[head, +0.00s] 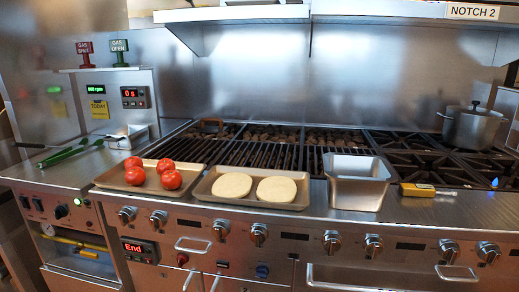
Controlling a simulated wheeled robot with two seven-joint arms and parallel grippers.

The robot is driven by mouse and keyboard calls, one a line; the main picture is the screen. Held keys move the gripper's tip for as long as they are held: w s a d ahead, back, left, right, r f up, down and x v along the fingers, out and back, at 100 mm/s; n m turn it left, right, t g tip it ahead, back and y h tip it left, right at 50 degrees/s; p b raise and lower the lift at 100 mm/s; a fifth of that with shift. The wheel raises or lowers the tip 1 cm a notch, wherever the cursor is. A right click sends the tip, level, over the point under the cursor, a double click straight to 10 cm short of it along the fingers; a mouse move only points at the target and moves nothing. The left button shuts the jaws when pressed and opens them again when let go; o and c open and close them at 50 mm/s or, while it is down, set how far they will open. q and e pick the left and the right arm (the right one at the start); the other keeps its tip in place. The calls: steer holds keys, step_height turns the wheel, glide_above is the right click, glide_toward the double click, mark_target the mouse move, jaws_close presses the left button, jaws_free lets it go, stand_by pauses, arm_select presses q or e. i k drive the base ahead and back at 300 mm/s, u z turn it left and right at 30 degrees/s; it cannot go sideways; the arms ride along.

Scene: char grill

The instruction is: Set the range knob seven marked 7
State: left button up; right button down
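A row of several metal range knobs runs along the front panel, from a knob (127,214) at the left to one (489,251) at the far right. No number marks are readable beside them. Counting from the left, knob seven (449,250) would be the one left of the far-right knob, just above a drawer handle. Its pointer setting is too small to tell. Neither of my grippers shows in the head view.
A tray with tomatoes (171,180), a tray with two pale round buns or patties (232,187), a steel pan (356,181) and a yellow-handled tool (417,190) stand along the front ledge. A pot (470,127) is at right. A sign reads "NOTCH 2" (473,12).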

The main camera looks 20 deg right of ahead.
mark_target(450, 251)
steer(key=z, duration=1.75)
